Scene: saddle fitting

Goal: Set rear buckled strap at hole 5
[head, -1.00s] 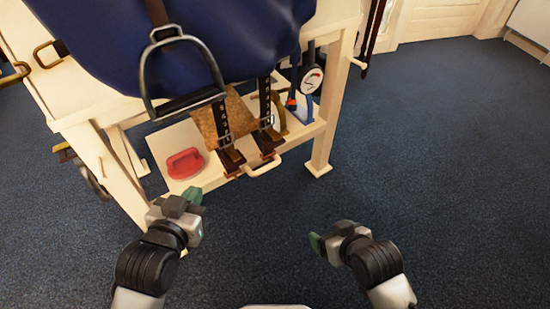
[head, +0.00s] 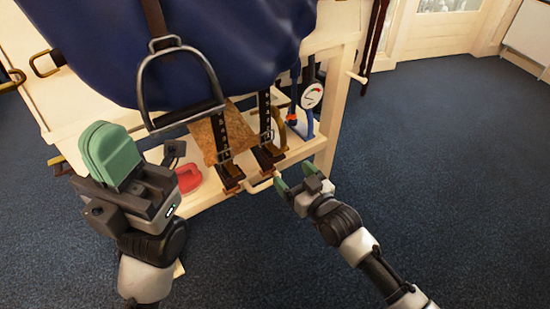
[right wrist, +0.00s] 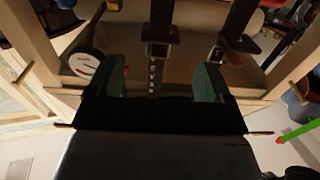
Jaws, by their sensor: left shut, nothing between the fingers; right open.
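Two dark straps with rows of holes hang below the blue saddle (head: 200,60): a left strap (head: 221,130) and a right strap (head: 265,105), each with a metal buckle near its lower end. I cannot tell which is the rear one. My right gripper (head: 295,179) is open and empty, just below and right of the right strap. In the right wrist view, a buckle (right wrist: 158,50) and a holed strap end (right wrist: 155,75) lie beyond and between the open fingers (right wrist: 163,80), apart from them. My left gripper (head: 112,152) is shut and empty, left of the straps.
A metal stirrup (head: 181,85) hangs before the saddle. A red object (head: 188,179) lies on the cream stand's shelf, partly hidden by my left gripper. A round dial gauge (head: 312,95) stands right of the straps; it shows in the right wrist view (right wrist: 85,65). Floor at right is clear.

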